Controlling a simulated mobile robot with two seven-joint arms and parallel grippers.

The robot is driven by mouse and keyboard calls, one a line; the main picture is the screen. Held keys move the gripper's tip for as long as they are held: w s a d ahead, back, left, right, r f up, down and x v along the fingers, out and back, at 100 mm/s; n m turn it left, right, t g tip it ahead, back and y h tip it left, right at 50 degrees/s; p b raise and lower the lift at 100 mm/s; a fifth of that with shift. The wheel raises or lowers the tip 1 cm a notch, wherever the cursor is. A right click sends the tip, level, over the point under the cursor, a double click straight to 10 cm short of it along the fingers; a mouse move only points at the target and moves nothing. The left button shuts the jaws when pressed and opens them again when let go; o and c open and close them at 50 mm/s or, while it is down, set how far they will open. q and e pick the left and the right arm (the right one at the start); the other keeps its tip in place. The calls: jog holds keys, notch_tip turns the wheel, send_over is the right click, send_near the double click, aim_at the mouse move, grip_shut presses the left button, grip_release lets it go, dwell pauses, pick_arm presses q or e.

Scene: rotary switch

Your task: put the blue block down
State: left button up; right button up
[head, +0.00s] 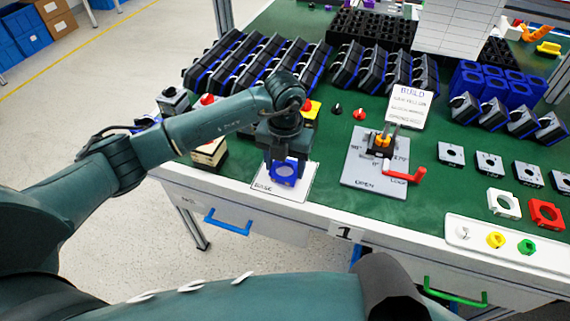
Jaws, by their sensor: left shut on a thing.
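The blue block (286,171) has a round hole or ring in its face and is at the white plate marked BASE (296,190), near the front edge of the table. My left gripper (285,152) reaches down from above and is shut on the blue block. The block looks upright; whether its underside touches the plate I cannot tell. The gripper's fingers partly hide its top. My right gripper is not in view.
Right of the block stands a grey fixture (370,170) with a red lever (407,176). Small red and black knobs lie behind. Racks of black-and-blue parts (260,62) fill the back. A white tray (510,241) with coloured knobs is at the front right.

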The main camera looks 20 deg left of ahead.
pick_arm(q)
jog(key=shift+f, duration=0.3)
jog(key=shift+f, duration=0.1)
jog(key=shift+f, duration=0.15)
jog(key=o, duration=1.1)
